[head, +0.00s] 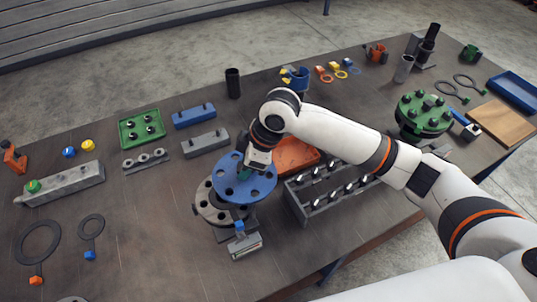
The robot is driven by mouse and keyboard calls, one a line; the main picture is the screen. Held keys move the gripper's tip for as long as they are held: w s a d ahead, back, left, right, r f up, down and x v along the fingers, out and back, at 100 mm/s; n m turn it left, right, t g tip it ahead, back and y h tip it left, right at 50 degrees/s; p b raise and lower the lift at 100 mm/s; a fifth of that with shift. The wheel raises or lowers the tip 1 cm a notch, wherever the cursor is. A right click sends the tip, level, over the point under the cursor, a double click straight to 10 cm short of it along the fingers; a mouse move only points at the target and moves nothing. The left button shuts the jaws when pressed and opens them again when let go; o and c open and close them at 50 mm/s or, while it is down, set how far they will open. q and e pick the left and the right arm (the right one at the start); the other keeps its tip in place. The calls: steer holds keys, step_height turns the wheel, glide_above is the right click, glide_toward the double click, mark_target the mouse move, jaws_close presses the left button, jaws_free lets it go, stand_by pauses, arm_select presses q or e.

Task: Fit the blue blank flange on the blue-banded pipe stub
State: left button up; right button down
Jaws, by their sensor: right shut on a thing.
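The blue blank flange (262,188) is a blue disc with bolt holes around its rim. My right gripper (246,172) comes down over it from above and is shut on it; the fingertips are partly hidden. The disc overlaps a grey flange ring (207,209) with bolt holes, which shows to the left and below it and is offset from it. This looks like the top of the pipe stub; its body is mostly hidden. A small blue part (239,227) shows at its front. I cannot tell whether disc and ring touch. My left gripper is not in view.
A grey rack of bolts (290,201) and an orange tray (295,153) stand close to the right. A green bolted flange (424,115) stands farther right. A green tray (129,146), blue block (194,116) and grey block (205,142) lie behind left.

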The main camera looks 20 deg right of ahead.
mark_target(224, 178)
steer(key=a+n+p, duration=0.1)
steer(key=a+n, duration=0.1)
steer(key=a+r+n+g+p, duration=0.1)
steer(key=a+n, duration=0.1)
steer(key=shift+w+a+r+g, duration=0.15)
steer(key=shift+w+a+g, duration=0.05)
steer(key=shift+a+g, duration=0.1)
steer(key=shift+a+n+g, duration=0.3)
steer(key=shift+a+n, duration=0.25)
steer(key=shift+n, duration=0.35)
steer(key=shift+a, duration=0.1)
steer(key=shift+f+b, duration=0.6)
steer(key=shift+f, duration=0.25)
step_height(224, 178, down, 3)
steer(key=b, duration=0.3)
steer(key=shift+f, duration=0.2)
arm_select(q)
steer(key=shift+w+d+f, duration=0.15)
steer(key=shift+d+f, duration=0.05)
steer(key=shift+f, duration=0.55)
arm_select(e)
steer(key=shift+r+p, duration=0.1)
steer(key=shift+p, duration=0.2)
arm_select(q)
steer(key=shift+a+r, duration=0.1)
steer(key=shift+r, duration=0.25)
